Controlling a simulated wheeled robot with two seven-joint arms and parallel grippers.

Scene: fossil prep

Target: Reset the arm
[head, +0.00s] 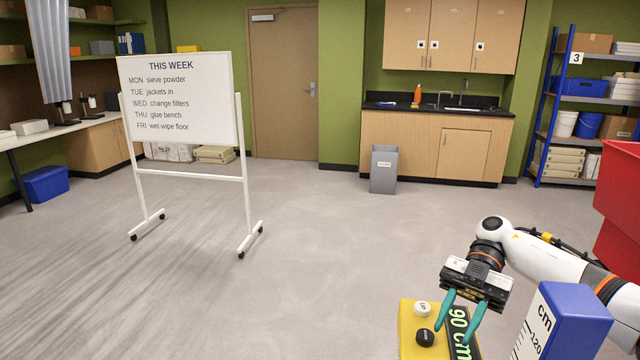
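My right arm reaches in from the right edge, and its gripper (452,334) points down at the lower right. Its two teal fingers are spread apart with nothing seen held between them. I cannot tell whether the fingertips touch the box. My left gripper is not in view.
A blue and white post (575,318) marked in cm stands close to my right arm. A red container (618,205) is at the right edge. A whiteboard (180,100) on a wheeled stand is at left. A grey bin (384,168) stands by the sink cabinet. The middle floor is clear.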

